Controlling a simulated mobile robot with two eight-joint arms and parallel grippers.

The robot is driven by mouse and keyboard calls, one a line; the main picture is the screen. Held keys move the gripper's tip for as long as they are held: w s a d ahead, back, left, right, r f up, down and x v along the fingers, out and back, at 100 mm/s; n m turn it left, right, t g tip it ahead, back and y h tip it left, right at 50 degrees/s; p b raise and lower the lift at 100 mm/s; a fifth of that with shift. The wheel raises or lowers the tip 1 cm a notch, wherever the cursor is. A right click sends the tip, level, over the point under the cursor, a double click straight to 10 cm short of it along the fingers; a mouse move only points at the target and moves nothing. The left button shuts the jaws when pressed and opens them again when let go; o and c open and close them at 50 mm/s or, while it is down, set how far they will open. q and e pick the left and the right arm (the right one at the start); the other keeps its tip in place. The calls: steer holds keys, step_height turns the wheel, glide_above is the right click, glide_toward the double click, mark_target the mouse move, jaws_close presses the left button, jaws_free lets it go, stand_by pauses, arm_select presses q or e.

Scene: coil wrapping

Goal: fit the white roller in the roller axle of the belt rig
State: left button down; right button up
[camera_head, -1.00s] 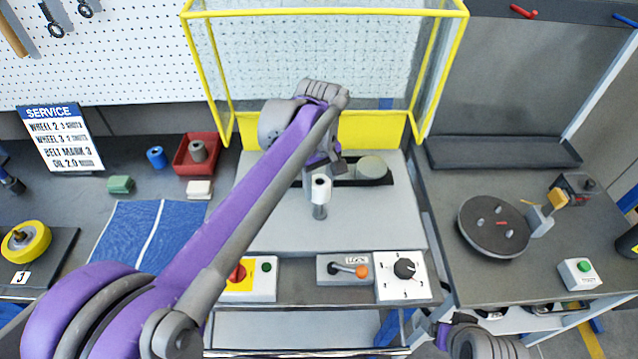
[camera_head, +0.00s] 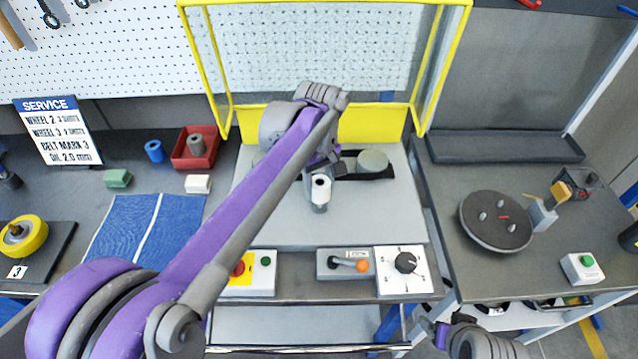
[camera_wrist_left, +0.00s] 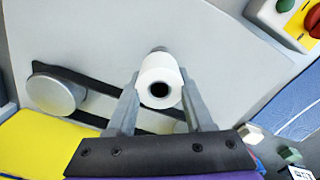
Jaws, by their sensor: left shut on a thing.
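The white roller (camera_head: 320,187) is a short cylinder with a dark bore, held upright over the grey panel of the belt rig (camera_head: 365,222). My left gripper (camera_wrist_left: 160,98) is shut on the roller (camera_wrist_left: 159,76), one finger on each side. The grey roller axle (camera_head: 319,209) shows just below the roller in the head view; its end (camera_wrist_left: 159,49) also shows behind the roller in the left wrist view. The roller appears in line with the axle. I cannot tell whether the axle is inside the bore.
A dark belt with a round pulley (camera_head: 372,161) lies behind the roller. A yellow guard frame (camera_head: 368,125) stands open at the back. A lever box (camera_head: 345,264) and a dial box (camera_head: 404,270) sit at the front edge. A blue mat (camera_head: 130,232) lies left.

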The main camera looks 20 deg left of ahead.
mark_target(319, 196)
arm_select(q)
steer(key=shift+f+b, duration=0.95)
steer(key=shift+f, duration=0.95)
steer(key=shift+c, duration=1)
jaws_free()
step_height(319, 196, up, 11)
steer(key=shift+f+p, duration=0.1)
steer(key=shift+p, duration=0.35)
